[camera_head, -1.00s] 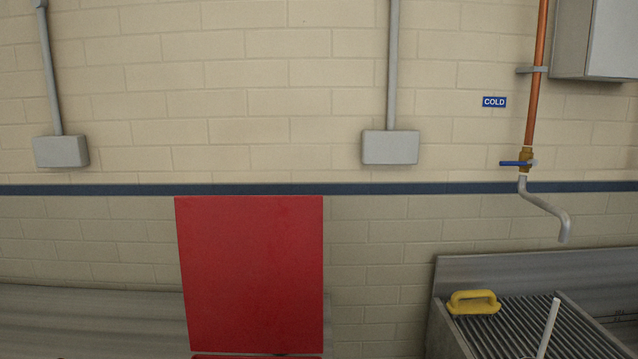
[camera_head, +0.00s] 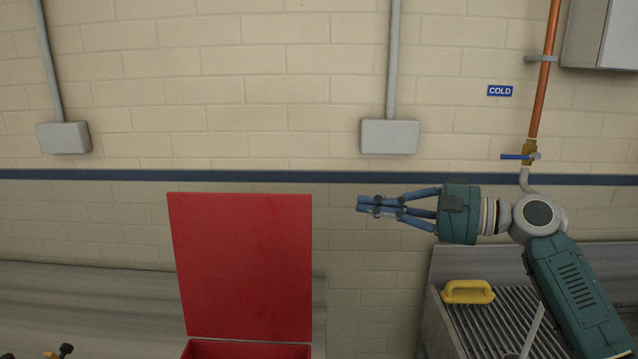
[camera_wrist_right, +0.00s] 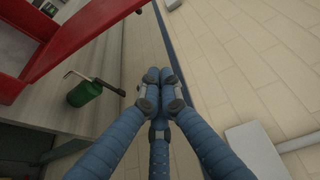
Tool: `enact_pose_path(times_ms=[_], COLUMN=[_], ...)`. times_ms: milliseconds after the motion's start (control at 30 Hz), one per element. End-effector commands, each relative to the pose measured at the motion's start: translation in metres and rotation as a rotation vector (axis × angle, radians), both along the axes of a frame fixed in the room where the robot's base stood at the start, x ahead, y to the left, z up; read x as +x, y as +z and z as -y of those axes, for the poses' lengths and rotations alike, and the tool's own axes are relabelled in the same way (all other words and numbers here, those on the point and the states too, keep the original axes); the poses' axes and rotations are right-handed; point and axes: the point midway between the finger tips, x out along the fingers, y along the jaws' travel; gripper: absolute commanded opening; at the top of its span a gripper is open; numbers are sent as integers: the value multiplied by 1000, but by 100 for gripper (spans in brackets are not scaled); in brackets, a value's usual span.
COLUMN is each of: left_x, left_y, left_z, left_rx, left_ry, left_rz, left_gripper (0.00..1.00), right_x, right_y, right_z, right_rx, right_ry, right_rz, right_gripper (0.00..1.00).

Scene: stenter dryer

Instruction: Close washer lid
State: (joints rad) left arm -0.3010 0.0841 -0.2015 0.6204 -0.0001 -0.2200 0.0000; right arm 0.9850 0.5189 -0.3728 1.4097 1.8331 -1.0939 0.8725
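The washer's red lid (camera_head: 242,265) stands raised, nearly upright, in front of the wall in the head view. The red rim of the washer's body (camera_head: 245,350) shows below it, cut off by the bottom edge. My right gripper (camera_head: 362,206) is to the right of the lid, near its upper edge in the picture, with a gap between them. Its blue fingers are together and empty. In the right wrist view the fingertips (camera_wrist_right: 159,82) meet, and red washer parts (camera_wrist_right: 75,40) show at the upper left. My left gripper is not in view.
A ribbed sink drainer (camera_head: 510,320) with a yellow-handled tool (camera_head: 468,292) stands at the right, below a copper pipe (camera_head: 546,70). A grey counter (camera_head: 80,310) runs along the left. A green can (camera_wrist_right: 84,94) shows in the wrist view.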

Motion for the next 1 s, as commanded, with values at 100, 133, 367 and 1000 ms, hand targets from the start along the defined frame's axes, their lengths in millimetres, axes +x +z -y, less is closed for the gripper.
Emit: enact_pose_path(times_ms=[100, 133, 367, 1000], left_x=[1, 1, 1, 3], left_y=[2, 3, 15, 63], left_z=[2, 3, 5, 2], left_rx=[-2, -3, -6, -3], left_ry=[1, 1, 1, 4], left_rz=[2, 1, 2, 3], left_gripper=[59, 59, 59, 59], right_x=[-13, -15, -10, -17], right_y=[32, 36, 43, 41], right_z=[-2, -3, -28, -96], right_rx=[29, 34, 42, 39], right_ry=[39, 46, 56, 50], right_rz=[2, 1, -1, 1], right_gripper=[0, 0, 0, 0])
